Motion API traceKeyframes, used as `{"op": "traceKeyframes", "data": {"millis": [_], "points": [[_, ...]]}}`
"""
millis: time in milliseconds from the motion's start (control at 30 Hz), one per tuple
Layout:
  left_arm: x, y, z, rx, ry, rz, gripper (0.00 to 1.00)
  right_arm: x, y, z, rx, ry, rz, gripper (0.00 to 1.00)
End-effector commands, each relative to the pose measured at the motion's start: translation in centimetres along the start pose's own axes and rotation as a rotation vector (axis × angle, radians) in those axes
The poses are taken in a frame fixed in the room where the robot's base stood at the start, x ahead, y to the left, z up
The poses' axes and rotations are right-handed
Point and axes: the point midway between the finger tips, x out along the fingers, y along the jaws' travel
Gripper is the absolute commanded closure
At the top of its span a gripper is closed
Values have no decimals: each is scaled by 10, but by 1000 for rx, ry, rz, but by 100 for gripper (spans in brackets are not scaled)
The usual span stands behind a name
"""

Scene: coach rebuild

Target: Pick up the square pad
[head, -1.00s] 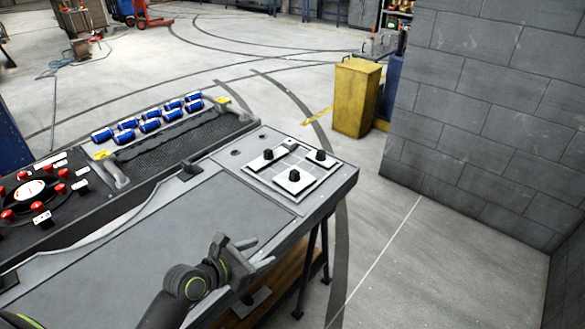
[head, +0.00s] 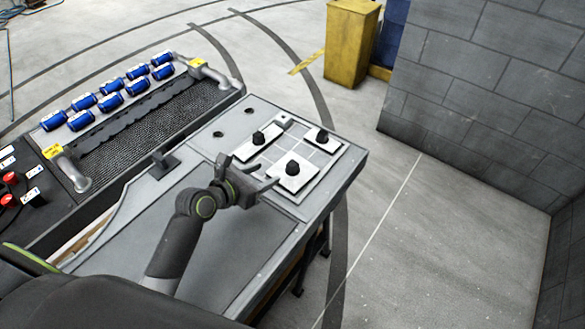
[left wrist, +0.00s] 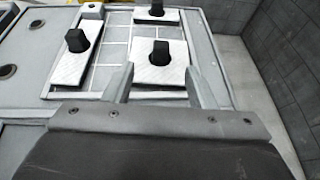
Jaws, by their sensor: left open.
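The square pad (head: 281,181) is a white plate with a black knob (head: 292,168). It lies in a grey gridded frame (head: 317,167) at the bench's right end. In the left wrist view, the square pad (left wrist: 146,76) is straight ahead. A longer white pad (head: 246,151) and a smaller one (head: 331,146), each with a black knob, lie in the same frame. My left gripper (head: 271,175) is open and empty beside the square pad. In the left wrist view its fingers (left wrist: 157,82) stand either side of the pad's near part. Contact cannot be told. My right gripper is not in view.
Red knobs (head: 10,179) are at the far left. A yellow bin (head: 350,45) and a grey block wall (head: 485,80) are beyond the bench. The floor right of it is clear.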

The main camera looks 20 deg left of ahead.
Motion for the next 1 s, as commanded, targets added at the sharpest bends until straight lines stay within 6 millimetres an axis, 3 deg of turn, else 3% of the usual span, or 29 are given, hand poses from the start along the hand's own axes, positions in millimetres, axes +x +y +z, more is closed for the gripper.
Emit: {"op": "traceKeyframes", "data": {"millis": [67, 167, 400, 500, 667, 1000], "points": [[17, 0, 1, -2, -3, 0, 49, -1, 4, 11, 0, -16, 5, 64], [36, 0, 1, -1, -1, 0, 49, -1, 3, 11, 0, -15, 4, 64], [68, 0, 0, 1, 0, 0, 49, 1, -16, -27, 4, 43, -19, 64], [74, 0, 0, 0, 0, 0, 49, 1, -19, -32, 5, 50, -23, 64], [83, -2, -1, 0, 0, 0, 49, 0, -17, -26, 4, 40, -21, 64], [122, -8, -5, 1, 0, 1, 49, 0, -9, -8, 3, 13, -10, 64]]}}
